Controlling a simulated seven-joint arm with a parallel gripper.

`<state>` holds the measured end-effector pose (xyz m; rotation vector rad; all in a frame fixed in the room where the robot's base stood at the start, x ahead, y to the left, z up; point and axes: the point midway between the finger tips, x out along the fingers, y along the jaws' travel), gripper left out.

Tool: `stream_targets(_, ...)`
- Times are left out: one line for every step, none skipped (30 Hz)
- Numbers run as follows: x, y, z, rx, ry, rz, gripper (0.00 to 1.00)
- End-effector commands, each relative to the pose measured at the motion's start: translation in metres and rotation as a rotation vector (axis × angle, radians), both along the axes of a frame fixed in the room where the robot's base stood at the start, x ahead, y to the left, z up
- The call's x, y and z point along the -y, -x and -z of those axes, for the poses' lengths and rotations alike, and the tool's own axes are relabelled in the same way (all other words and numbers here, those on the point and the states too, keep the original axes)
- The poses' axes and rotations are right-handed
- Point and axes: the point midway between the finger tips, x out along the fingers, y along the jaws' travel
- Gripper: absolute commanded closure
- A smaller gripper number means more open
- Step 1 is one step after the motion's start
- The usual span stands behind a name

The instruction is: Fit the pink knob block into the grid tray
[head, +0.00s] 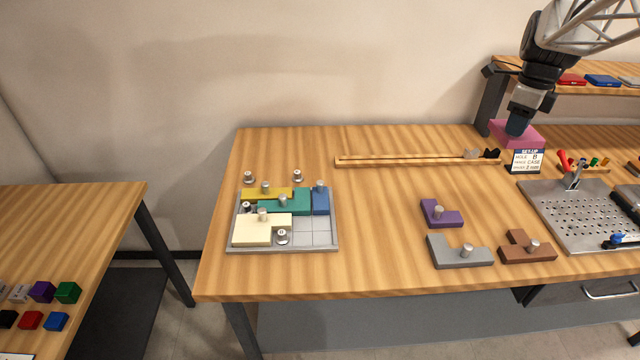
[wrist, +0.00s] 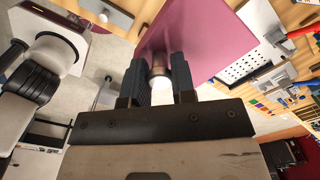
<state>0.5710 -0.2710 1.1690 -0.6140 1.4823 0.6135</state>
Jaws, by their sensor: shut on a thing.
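The pink knob block (head: 522,139) is at the upper right of the head view, held by its knob in my gripper (head: 518,124). In the wrist view, the fingers (wrist: 160,88) are shut on the metal knob, with the pink block (wrist: 205,32) beyond them. The block appears raised above the back of the table. The grid tray (head: 322,236) lies on the left part of the table. It holds a yellow block (head: 278,193), a teal block (head: 296,208), a blue block (head: 321,206) and a cream block (head: 250,233). Bare cells show at its lower right.
Purple (head: 440,218), grey (head: 450,256) and brown (head: 518,256) knob blocks lie right of the tray. A small metal piece (head: 282,238) sits beside the cream block. A wooden rail (head: 410,162) runs along the back. A sign (head: 527,162) and perforated plate (head: 575,215) stand right.

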Motion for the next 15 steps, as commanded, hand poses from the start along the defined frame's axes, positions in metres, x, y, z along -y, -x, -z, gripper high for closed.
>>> stream_targets(-0.007, 0.000, 0.002, 0.000, 0.000, -0.003, 1.00)
stream_targets(-0.011, -0.001, 0.004, 0.000, 0.000, -0.003, 1.00)
stream_targets(-0.017, -0.001, 0.006, 0.000, 0.000, -0.002, 1.00)
stream_targets(-0.022, -0.001, 0.008, 0.000, 0.000, -0.003, 1.00)
stream_targets(-0.028, -0.001, 0.010, 0.000, 0.000, -0.004, 1.00)
stream_targets(-0.035, -0.001, 0.012, 0.000, 0.000, -0.004, 1.00)
stream_targets(-0.042, -0.001, 0.014, 0.000, 0.000, -0.004, 1.00)
stream_targets(-0.048, -0.001, 0.017, -0.001, -0.001, -0.005, 1.00)
stream_targets(-0.056, -0.001, 0.020, -0.001, 0.000, -0.004, 1.00)
stream_targets(-0.063, -0.001, 0.022, 0.000, 0.000, -0.004, 1.00)
stream_targets(-0.070, -0.001, 0.025, 0.000, 0.000, -0.005, 1.00)
stream_targets(-0.078, 0.000, 0.028, 0.000, 0.000, -0.004, 1.00)
stream_targets(-0.085, 0.000, 0.030, 0.000, 0.000, -0.005, 1.00)
stream_targets(-0.092, 0.001, 0.033, -0.001, 0.001, -0.005, 1.00)
stream_targets(-0.100, 0.002, 0.036, 0.000, 0.000, -0.004, 1.00)
